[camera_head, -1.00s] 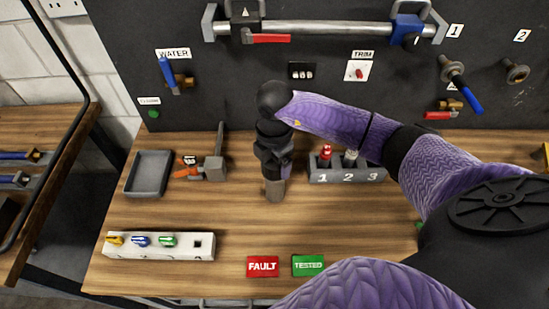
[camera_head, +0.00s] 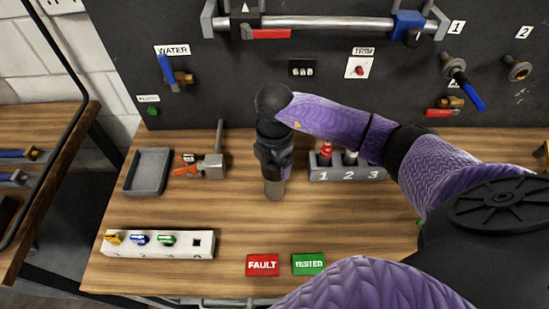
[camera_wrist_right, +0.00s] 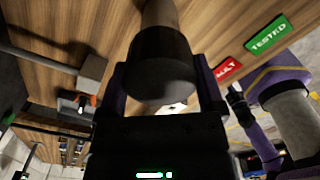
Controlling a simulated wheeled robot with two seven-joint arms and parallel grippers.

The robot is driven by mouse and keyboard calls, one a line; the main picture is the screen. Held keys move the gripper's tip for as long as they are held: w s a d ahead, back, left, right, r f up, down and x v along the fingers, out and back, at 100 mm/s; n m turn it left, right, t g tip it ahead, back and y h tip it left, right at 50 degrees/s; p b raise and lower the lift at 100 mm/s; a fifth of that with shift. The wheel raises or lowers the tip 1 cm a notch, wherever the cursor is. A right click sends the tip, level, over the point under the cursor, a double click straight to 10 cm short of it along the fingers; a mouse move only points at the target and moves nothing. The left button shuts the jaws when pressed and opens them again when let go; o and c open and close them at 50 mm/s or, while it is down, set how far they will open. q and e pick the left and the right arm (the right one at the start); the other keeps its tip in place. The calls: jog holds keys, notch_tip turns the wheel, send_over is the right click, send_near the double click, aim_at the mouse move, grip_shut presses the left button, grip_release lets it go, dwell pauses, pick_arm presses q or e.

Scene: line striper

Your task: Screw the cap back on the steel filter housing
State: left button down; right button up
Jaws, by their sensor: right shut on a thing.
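The steel filter housing (camera_head: 273,189) stands upright on the wooden bench, in the middle of the head view. It also shows in the right wrist view as a grey-brown cylinder (camera_wrist_right: 161,13). A black cap (camera_wrist_right: 158,72) sits in line with the end of the housing, with no clear gap between them; its threads are hidden. My right gripper (camera_head: 275,168) points down over the housing. In the right wrist view its fingers (camera_wrist_right: 163,82) are on either side of the cap, shut on it. My left gripper does not show in the head view.
A grey tray (camera_head: 148,172) and a clamp-like tool (camera_head: 212,163) lie left of the housing. A numbered holder (camera_head: 345,174) stands close on the right. A white strip with coloured valves (camera_head: 158,245), a FAULT plate (camera_head: 262,265) and a TESTED plate (camera_head: 308,264) lie in front.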

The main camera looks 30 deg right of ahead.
jog(key=shift+f, duration=0.15)
jog(key=shift+f, duration=0.25)
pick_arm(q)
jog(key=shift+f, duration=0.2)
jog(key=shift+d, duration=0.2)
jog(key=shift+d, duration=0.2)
pick_arm(e)
jog(key=shift+f, duration=0.2)
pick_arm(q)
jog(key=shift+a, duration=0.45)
